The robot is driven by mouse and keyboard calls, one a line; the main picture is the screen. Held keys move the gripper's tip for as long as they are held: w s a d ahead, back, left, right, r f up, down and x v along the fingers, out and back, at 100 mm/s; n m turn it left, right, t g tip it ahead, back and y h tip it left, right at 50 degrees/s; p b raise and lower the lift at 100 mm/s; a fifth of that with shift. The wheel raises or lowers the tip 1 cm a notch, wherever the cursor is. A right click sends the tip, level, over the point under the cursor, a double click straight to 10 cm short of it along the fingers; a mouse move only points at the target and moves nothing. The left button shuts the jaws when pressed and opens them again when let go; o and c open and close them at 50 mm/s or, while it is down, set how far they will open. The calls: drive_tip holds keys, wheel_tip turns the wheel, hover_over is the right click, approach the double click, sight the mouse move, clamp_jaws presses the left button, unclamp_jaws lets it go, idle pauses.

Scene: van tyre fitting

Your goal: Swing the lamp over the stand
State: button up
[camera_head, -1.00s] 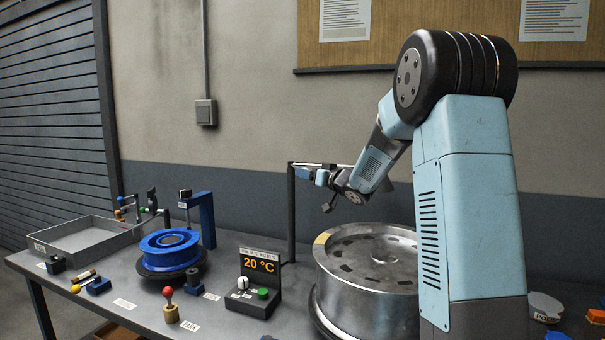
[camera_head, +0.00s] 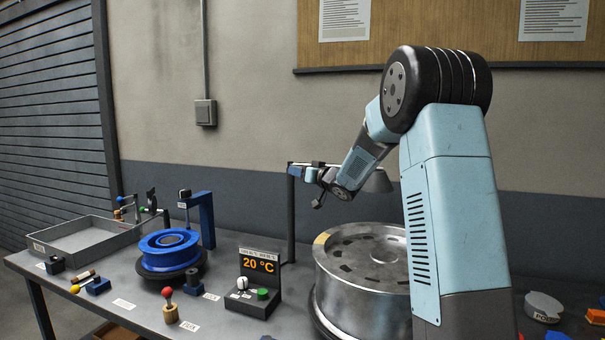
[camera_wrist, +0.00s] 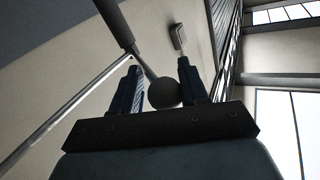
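The lamp has a dark post (camera_head: 291,215) at the back of the bench, a thin silver arm (camera_head: 345,166) reaching right, and a grey conical shade (camera_head: 377,181), partly behind my arm. The stand with the large silver wheel rim (camera_head: 362,262) is below and in front of the shade. My gripper (camera_head: 303,172) is at the top of the lamp post. In the wrist view, a dark ball knob (camera_wrist: 163,93) on a short stem from the lamp joint lies between my two fingers (camera_wrist: 162,85). It nearly fills the gap; whether both fingers press on it is unclear.
A control box (camera_head: 254,285) reading 20 °C stands in front of the lamp post. Left are a blue rim (camera_head: 168,240), a blue bracket (camera_head: 205,215), a red-knobbed lever (camera_head: 169,305) and a grey tray (camera_head: 75,250). The wall is close behind.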

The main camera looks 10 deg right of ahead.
drive_tip(key=shift+a, duration=0.1)
clamp_jaws()
drive_tip(key=shift+d, duration=0.35)
drive_tip(key=shift+a, duration=0.3)
